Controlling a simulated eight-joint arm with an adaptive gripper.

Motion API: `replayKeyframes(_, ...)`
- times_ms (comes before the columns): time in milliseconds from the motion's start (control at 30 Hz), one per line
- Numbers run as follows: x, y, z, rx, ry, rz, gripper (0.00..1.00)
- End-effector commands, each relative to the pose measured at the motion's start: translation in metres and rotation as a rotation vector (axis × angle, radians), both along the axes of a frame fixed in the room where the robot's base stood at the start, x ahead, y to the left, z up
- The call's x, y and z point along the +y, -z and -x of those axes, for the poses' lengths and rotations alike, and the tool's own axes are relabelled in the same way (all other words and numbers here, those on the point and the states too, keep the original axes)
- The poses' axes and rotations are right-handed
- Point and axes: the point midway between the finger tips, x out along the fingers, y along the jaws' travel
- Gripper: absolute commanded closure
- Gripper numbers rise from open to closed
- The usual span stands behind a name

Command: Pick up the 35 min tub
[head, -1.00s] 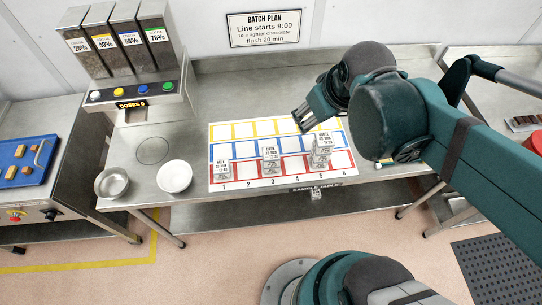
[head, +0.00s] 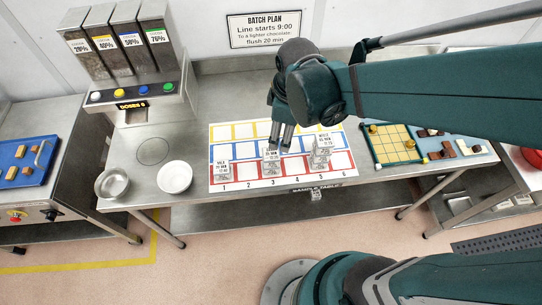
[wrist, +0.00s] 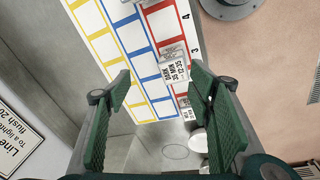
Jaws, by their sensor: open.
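The 35 min tub (head: 271,166) is a small clear tub with a white tag. It stands in the red row of the grid mat (head: 239,198), at column 3. In the wrist view its tag reads DARK 35 MIN (wrist: 173,70). My gripper (head: 281,138) is open and empty, with its fingers pointing down just behind and above this tub. It looks apart from the tub, though one finger overlaps its tag in the head view. In the wrist view the tub shows beyond my open fingers (wrist: 162,84), nearer the right one.
A second tagged tub (head: 222,175) stands at column 1 and another (head: 320,160) at column 5, close on the right. A white bowl (head: 175,177) and a metal bowl (head: 112,183) stand left of the mat. A yellow mould (head: 393,143) lies right of it.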

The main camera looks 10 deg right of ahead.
Motion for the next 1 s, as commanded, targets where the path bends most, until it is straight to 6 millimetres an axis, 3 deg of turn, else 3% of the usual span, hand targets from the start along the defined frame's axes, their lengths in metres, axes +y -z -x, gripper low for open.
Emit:
replayKeyframes(500,0.036,0.049,0.001,0.124,-0.343,0.059,0.48)
replayKeyframes(1000,0.038,0.053,0.002,0.134,-0.372,0.062,0.48)
